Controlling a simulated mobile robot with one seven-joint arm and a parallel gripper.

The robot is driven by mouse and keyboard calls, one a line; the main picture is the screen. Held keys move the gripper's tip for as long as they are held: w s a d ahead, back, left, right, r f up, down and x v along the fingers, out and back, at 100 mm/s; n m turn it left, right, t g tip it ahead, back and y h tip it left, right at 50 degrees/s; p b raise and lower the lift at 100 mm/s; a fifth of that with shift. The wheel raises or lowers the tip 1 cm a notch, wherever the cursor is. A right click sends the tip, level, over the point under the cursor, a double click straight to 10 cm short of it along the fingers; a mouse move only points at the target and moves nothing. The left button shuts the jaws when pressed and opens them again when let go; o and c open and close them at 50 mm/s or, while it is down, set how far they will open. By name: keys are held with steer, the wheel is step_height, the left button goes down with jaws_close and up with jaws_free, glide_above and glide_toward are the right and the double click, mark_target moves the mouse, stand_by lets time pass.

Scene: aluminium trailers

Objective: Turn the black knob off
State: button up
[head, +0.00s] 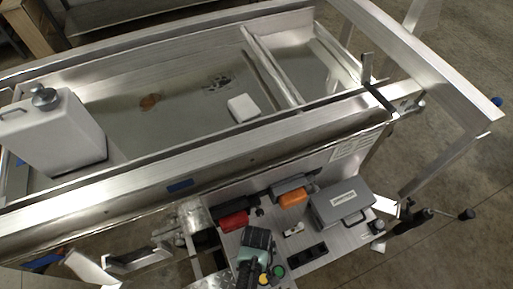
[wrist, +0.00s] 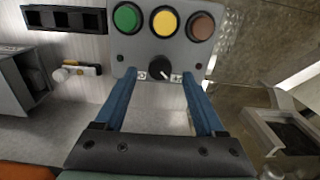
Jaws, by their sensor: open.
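The black knob (wrist: 159,67) is on a grey control panel (wrist: 150,45), below a row of green, yellow and brown-red buttons. A small white mark shows on the knob, toward its lower right. White labels sit on either side of it. My gripper (wrist: 159,76) is open, its two blue fingers on either side of the knob, with a gap to each. I cannot tell how far the fingertips are from the panel. In the head view my gripper (head: 255,262) is over the workbench by the panel, and the knob is hidden.
The green button (wrist: 127,18), yellow button (wrist: 165,22) and brown-red button (wrist: 200,27) lie just beyond the fingertips. A black socket strip (head: 306,257), a grey case (head: 342,203) and red (head: 234,221) and orange (head: 293,197) items are nearby. The trailer bed stands behind.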

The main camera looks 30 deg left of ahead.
step_height(320, 180, up, 11)
steer(key=shift+f, duration=0.15)
stand_by(0.7)
steer(key=w+d+r+m+t+y, duration=0.15)
steer(key=w+r+m+t, duration=0.4)
steer(key=w+r, duration=1.1)
steer(key=w+d+r+m+t, duration=0.1)
steer(key=w+d+r+t, duration=0.2)
steer(key=r, duration=0.5)
steer(key=w+d+r+m+t, duration=0.1)
steer(key=w+r+t, duration=0.3)
steer(key=r, duration=0.5)
steer(key=d+r+m+t+h, duration=0.1)
steer(key=d+r+m+t, duration=0.15)
steer(key=r, duration=0.65)
steer(key=d+r+m+t+h, duration=0.1)
steer(key=d+r+t, duration=0.15)
steer(key=r, duration=0.75)
steer(key=s+r+t+b, duration=0.2)
steer(key=s+r+t, duration=0.3)
steer(key=r, duration=0.4)
steer(key=s+a+r+t+b, duration=0.1)
steer(key=s+r+t+b, duration=0.1)
steer(key=s+r+t, duration=0.3)
steer(key=s+r, duration=0.3)
steer(key=r, duration=0.1)
steer(key=shift+r+b, duration=0.35)
steer(key=shift+b, duration=0.05)
steer(key=shift+y, duration=0.25)
